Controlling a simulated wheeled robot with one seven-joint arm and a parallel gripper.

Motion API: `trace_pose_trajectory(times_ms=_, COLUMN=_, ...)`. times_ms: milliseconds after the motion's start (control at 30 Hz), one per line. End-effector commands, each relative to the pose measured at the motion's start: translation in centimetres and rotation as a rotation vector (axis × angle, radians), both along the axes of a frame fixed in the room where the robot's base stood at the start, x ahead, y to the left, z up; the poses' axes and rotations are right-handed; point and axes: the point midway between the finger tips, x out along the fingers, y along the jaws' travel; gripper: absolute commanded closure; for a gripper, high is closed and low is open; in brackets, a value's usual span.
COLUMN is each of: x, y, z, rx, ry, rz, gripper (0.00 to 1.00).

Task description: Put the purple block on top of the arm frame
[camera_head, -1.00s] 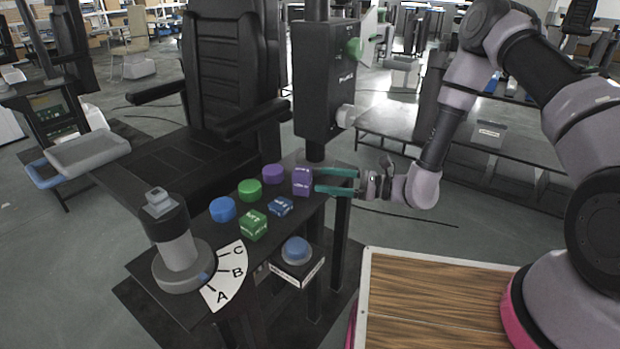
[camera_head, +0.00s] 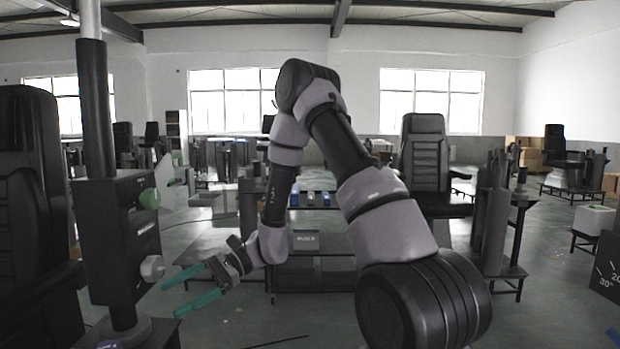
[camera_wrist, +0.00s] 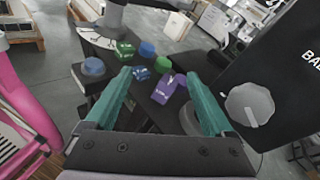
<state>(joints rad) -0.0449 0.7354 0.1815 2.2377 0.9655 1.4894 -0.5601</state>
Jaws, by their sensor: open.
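The purple block (camera_wrist: 165,88), with white lettering, stands on the dark console table, seen in the wrist view between and beyond my two teal fingers. My gripper (camera_wrist: 160,76) is open and nothing is held; I cannot tell how far the block reaches between the fingertips. I cannot single out which structure is the arm frame.
The control box (camera_head: 118,240) on a column, with a pale knob (camera_wrist: 250,103), stands close to my gripper. A green block (camera_wrist: 125,48), a blue block (camera_wrist: 140,72), round coloured pieces and a blue button (camera_wrist: 94,66) are near the purple block. Workbenches and chairs fill the room behind.

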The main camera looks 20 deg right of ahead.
Motion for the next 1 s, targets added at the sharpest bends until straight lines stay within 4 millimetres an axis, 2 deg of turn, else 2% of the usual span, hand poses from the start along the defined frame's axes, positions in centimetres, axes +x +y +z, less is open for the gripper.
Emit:
trace_pose_trajectory(times_ms=33, x=-0.3, y=-1.0, z=2.1, rx=-0.039, ry=-0.071, rz=0.037, gripper=0.13)
trace_pose_trajectory(times_ms=100, x=-1.0, y=-2.4, z=4.1, rx=-0.099, ry=-0.156, rz=0.085, gripper=0.13)
trace_pose_trajectory(times_ms=300, x=-3.0, y=-6.9, z=9.3, rx=-0.293, ry=-0.4, rz=0.184, gripper=0.13)
trace_pose_trajectory(times_ms=633, x=-6.0, y=-15.5, z=16.9, rx=-0.663, ry=-0.816, rz=0.221, gripper=0.13)
trace_pose_trajectory(times_ms=800, x=-7.7, y=-20.0, z=20.8, rx=-0.863, ry=-1.028, rz=0.179, gripper=0.13)
trace_pose_trajectory(times_ms=1000, x=-9.7, y=-24.1, z=24.4, rx=-1.047, ry=-1.22, rz=0.108, gripper=0.13)
